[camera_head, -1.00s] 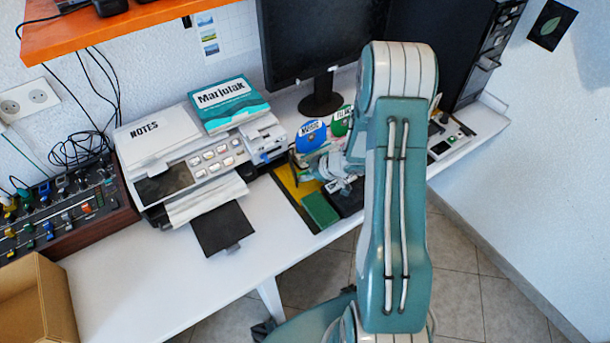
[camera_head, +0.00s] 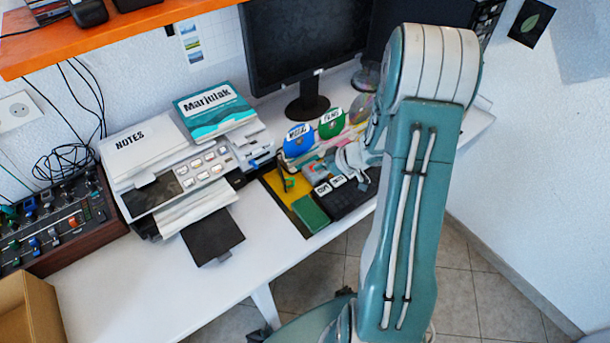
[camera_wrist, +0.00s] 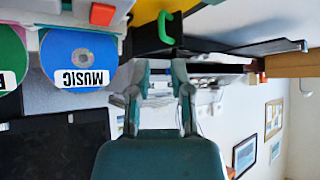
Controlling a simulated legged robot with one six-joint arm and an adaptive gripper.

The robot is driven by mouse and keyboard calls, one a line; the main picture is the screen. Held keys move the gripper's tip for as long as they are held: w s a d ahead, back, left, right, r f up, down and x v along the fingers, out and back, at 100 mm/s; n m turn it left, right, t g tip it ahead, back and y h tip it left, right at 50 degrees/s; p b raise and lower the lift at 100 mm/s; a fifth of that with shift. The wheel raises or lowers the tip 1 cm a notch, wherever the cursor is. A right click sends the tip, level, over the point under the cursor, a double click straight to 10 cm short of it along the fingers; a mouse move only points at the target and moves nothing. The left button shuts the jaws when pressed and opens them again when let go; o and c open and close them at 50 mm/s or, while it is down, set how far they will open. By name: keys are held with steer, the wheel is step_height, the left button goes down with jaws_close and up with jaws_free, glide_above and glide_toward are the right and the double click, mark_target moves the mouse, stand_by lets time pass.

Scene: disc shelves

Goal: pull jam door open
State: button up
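I see no thing clearly labelled as the jam door. In the wrist view a green hook-shaped handle (camera_wrist: 165,27) sits on a dark block (camera_wrist: 147,42), ahead of my gripper (camera_wrist: 158,70). The gripper's two fingers are apart, with nothing held between them. A blue MUSIC disc (camera_wrist: 78,60) stands to the left of the fingers, with a green disc (camera_wrist: 10,55) beyond it. In the head view the blue disc (camera_head: 298,140) and green FILMS disc (camera_head: 332,123) stand upright. My gripper shows there partly, hidden behind my arm.
A printer (camera_head: 190,178) with a Marjolak box (camera_head: 213,108) stands left of the discs. A monitor (camera_head: 305,45) is behind. The white desk's front left (camera_head: 130,285) is clear.

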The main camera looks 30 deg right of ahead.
steer(key=shift+v, duration=0.85)
